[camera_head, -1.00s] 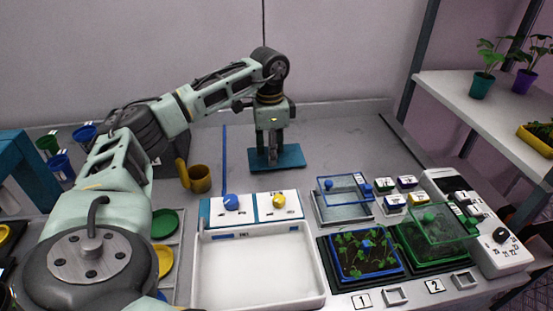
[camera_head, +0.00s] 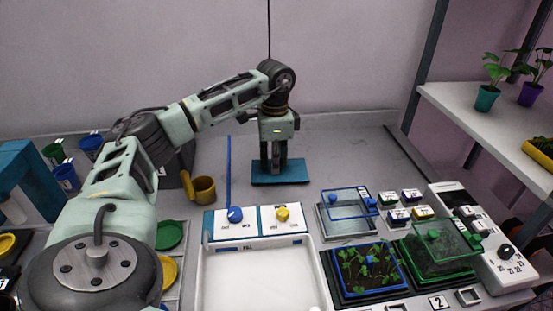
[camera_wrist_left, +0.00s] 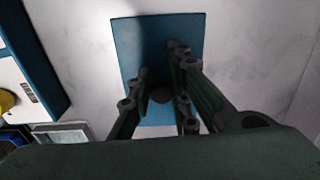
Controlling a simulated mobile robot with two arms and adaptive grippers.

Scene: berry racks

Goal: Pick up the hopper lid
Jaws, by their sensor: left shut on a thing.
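The hopper lid looks to be the flat blue plate (camera_head: 298,176) at the back middle of the bench, with a small dark round knob that shows in the left wrist view (camera_wrist_left: 160,96). My left gripper (camera_head: 273,166) points straight down over the plate, with its fingers shut on the knob. In the left wrist view the fingers (camera_wrist_left: 158,90) stand on both sides of the knob, over the blue plate (camera_wrist_left: 128,50). The plate looks level; I cannot tell whether it touches the bench. My right gripper is not in view.
A mustard cup (camera_head: 204,189) stands left of the plate. In front are a white tray (camera_head: 200,284), panels with a blue knob (camera_head: 235,215) and a yellow knob (camera_head: 283,213), and seedling trays (camera_head: 368,296). Bare bench (camera_head: 345,150) lies right of the plate.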

